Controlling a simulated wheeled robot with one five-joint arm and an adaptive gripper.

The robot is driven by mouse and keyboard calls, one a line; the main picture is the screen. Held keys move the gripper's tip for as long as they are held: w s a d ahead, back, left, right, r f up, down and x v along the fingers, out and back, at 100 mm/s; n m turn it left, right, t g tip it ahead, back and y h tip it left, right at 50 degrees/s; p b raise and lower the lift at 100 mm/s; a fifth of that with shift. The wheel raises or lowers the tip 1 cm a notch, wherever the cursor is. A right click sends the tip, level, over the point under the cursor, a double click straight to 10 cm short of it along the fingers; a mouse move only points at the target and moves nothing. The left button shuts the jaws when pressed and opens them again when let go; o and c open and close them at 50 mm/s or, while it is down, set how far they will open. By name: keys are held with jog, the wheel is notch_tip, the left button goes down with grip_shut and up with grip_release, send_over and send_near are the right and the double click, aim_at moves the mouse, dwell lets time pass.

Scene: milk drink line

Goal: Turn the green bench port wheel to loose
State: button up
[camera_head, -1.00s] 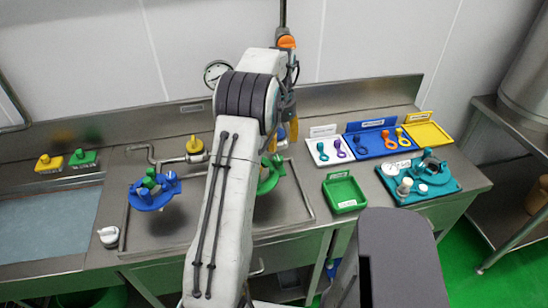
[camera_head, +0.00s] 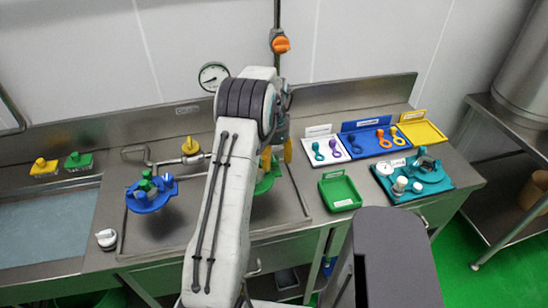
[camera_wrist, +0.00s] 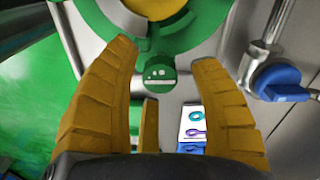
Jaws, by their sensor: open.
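A green round wheel or fitting (camera_head: 268,182) is on the bench, largely hidden behind my arm in the head view. In the wrist view a green ring (camera_wrist: 197,30) with a yellow centre fills the top of the picture. A small green round tab (camera_wrist: 160,84) with pale markings hangs below it, between my fingers. My gripper (camera_wrist: 163,57) is open, its yellow fingers spread either side of the tab, with no clear contact. In the head view my gripper (camera_head: 277,158) is right above the green fitting. I cannot read the wheel's setting.
A blue fitting (camera_head: 150,198) with a green top stands to the left. A yellow-topped tap (camera_head: 190,146) and a gauge (camera_head: 213,76) are behind. A green tray (camera_head: 341,204) and a teal tray (camera_head: 441,185) lie right. A blue-handled valve (camera_wrist: 283,84) is close by in the wrist view.

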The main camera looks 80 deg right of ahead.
jog(key=shift+f, duration=0.2)
jog(key=shift+c, duration=0.2)
grip_shut()
dwell(0.4)
